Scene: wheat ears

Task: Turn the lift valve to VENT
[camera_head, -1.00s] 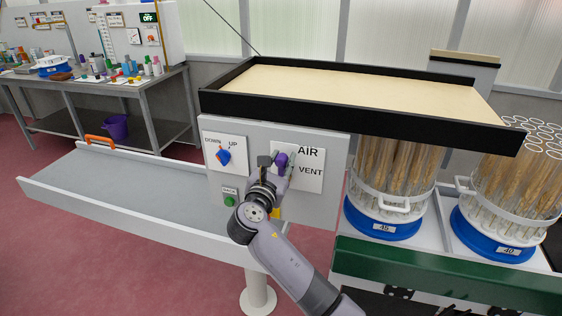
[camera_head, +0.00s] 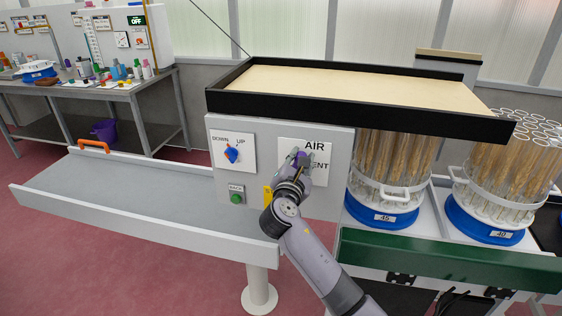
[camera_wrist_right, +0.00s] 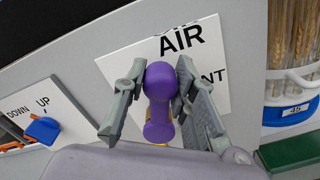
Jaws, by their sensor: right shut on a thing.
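The valve with the purple knob (camera_head: 301,156) sits on a white plate marked AIR and VENT (camera_head: 318,178), on the grey panel's front. In the right wrist view the purple knob (camera_wrist_right: 159,85) lies between the two grey fingers, its rounded upper end below the word AIR. My right gripper (camera_head: 298,163) is shut on this knob, one finger on each side. In the head view the gripper hides most of the knob and part of the word VENT, so its exact setting is hard to tell. My left gripper is not in view.
A blue knob (camera_head: 232,154) marked DOWN and UP and a green button (camera_head: 237,198) are left of the valve. A black-rimmed tray (camera_head: 360,113) overhangs the panel. Blue-based holders with wheat (camera_head: 385,217) stand close on the right. A grey trough (camera_head: 150,190) extends left.

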